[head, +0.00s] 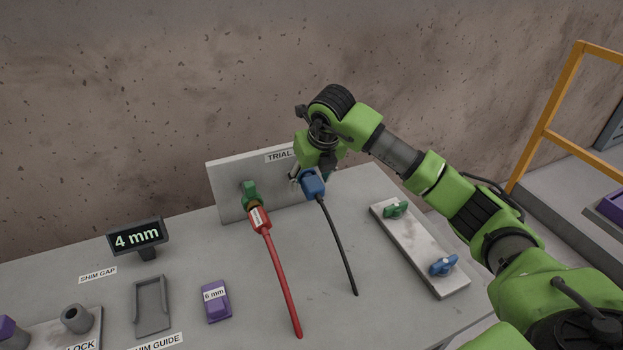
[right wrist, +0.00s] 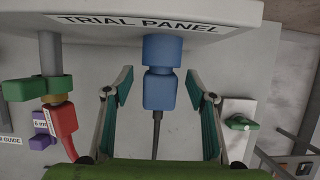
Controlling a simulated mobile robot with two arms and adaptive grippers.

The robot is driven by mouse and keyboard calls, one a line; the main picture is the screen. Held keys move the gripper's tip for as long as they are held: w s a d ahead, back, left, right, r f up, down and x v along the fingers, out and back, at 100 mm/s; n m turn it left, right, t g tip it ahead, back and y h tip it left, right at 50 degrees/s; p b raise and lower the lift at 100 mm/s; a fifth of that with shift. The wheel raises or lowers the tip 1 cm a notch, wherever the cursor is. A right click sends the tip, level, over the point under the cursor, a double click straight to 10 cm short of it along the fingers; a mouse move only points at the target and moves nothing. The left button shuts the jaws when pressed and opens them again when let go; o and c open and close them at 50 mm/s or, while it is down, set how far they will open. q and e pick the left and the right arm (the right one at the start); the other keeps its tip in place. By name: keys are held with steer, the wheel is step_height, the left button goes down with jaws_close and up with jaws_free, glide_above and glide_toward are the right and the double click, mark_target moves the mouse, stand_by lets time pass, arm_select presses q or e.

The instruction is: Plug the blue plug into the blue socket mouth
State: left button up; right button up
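The blue plug (head: 313,186) is at the right part of the upright trial panel (head: 231,190), its black cable (head: 338,245) trailing to the table. In the right wrist view the blue plug (right wrist: 160,93) lines up with the blue socket mouth (right wrist: 162,49) on the panel. The two meet with only a narrow dark seam between them. My right gripper (right wrist: 158,74) is open, with one finger on each side of the plug and a gap on both sides. In the head view my right gripper (head: 311,175) partly hides the socket. My left gripper is not in view.
A red plug (head: 259,219) with a red cable sits at a green fitting (head: 250,193) on the panel's left. A pale plate (head: 420,243) with green and blue handles lies right. A purple 6 mm block (head: 215,302), shim guide (head: 151,306) and 4 mm display (head: 137,236) stand left.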

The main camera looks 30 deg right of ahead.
steer(key=v, duration=1.2)
